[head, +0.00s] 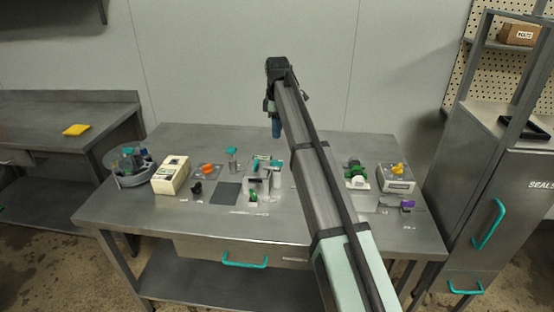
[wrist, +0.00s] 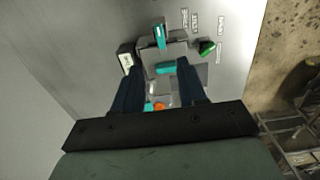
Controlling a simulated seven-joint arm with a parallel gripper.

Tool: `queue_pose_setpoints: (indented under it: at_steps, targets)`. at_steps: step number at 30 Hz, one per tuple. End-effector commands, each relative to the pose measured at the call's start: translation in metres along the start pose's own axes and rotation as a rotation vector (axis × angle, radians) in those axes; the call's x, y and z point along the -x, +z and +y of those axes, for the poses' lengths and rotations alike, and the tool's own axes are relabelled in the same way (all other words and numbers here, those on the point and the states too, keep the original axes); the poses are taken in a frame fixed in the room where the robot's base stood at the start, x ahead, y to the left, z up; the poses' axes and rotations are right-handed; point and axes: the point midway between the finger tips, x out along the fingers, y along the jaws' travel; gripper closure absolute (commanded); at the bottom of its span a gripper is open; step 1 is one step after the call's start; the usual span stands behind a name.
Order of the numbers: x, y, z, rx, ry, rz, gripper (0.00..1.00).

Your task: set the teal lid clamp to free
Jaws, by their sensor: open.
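A small metal unit (head: 249,186) stands on the bench with teal parts (head: 275,163) on top. In the wrist view it carries an upright teal lever (wrist: 160,37) and a teal bar (wrist: 166,69). I cannot tell which teal part is the lid clamp, or its setting. A green knob (wrist: 207,47) is at its side. My gripper (head: 277,130) is above the bench, over the back of the unit, touching nothing visible. In the wrist view my gripper (wrist: 160,66) is open and empty, its dark blue fingers either side of the teal bar in the picture.
A teal-topped post (head: 232,153), an orange knob (head: 207,169) and a cream box (head: 171,175) stand left of the unit. A round bin (head: 131,177) is at the far left. Green-and-white fittings (head: 356,178) and a yellow-knobbed box (head: 396,185) stand right of my arm.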

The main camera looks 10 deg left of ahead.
Motion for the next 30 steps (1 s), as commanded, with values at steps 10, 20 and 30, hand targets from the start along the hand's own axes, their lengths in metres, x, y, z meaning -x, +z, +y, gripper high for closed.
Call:
queue_pose_setpoints:
  at_steps: [10,20,30]
  targets:
    - [-0.057,0.000,-0.001,0.001,0.000,0.000,0.58]
    - [-0.108,-0.001,-0.001,0.001,0.001,0.000,0.58]
    - [-0.130,-0.001,0.000,0.001,0.002,0.000,0.58]
